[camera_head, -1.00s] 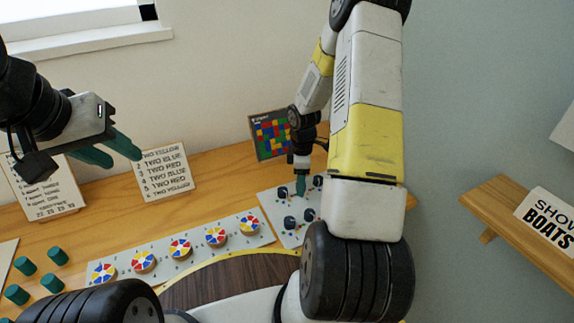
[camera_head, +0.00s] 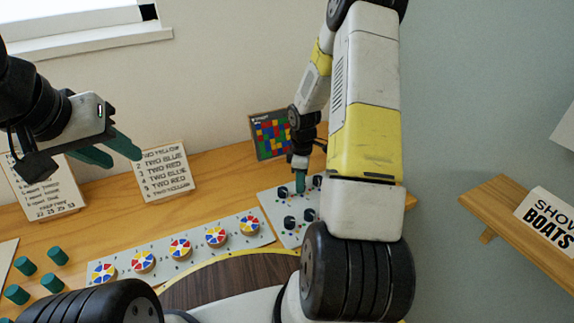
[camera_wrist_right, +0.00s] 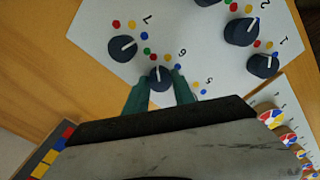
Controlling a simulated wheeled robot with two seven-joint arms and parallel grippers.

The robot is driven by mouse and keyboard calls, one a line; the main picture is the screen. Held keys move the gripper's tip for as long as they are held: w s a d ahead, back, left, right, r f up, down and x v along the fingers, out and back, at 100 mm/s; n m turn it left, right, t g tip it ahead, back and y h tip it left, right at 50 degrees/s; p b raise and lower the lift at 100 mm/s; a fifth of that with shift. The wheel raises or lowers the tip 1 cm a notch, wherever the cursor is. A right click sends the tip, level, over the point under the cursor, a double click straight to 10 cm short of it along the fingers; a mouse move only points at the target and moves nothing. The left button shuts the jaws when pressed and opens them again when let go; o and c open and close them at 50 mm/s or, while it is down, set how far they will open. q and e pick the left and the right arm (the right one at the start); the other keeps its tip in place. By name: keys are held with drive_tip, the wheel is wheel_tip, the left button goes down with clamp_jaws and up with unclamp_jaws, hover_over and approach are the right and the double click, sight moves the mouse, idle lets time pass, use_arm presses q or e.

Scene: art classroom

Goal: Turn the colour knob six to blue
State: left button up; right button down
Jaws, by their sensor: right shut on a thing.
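In the right wrist view, colour knob six (camera_wrist_right: 160,79) is a dark blue round knob on a white panel (camera_wrist_right: 203,30), near a printed 6. Green, red, yellow and blue dots arc around it. Its short white mark points roughly up, towards the red and yellow dots; which one is unclear. My right gripper (camera_wrist_right: 161,90) is shut on this knob, a green finger on each side. In the head view my right gripper (camera_head: 300,184) reaches down onto the panel (camera_head: 271,207) and hides the held knob. My left gripper (camera_head: 124,160) is open and empty above the table.
Knob seven (camera_wrist_right: 122,48) sits close by, left of my fingers. Other knobs (camera_wrist_right: 241,32) stand right. A strip of colour wheels (camera_head: 180,249), green cylinders (camera_head: 25,265) and a colour-list card (camera_head: 165,172) are on the table. A coloured grid picture (camera_head: 272,136) stands behind the panel.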

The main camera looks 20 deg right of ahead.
drive_tip(key=m, duration=1)
drive_tip(key=shift+m, duration=2.2)
drive_tip(key=c, duration=1.1)
unclamp_jaws()
drive_tip(key=shift+o, duration=0.2)
drive_tip(key=shift+r, duration=0.1)
wheel_tip(320, 180, up, 8)
drive_tip(key=shift+d+f, duration=0.1)
drive_tip(key=shift+f, duration=0.05)
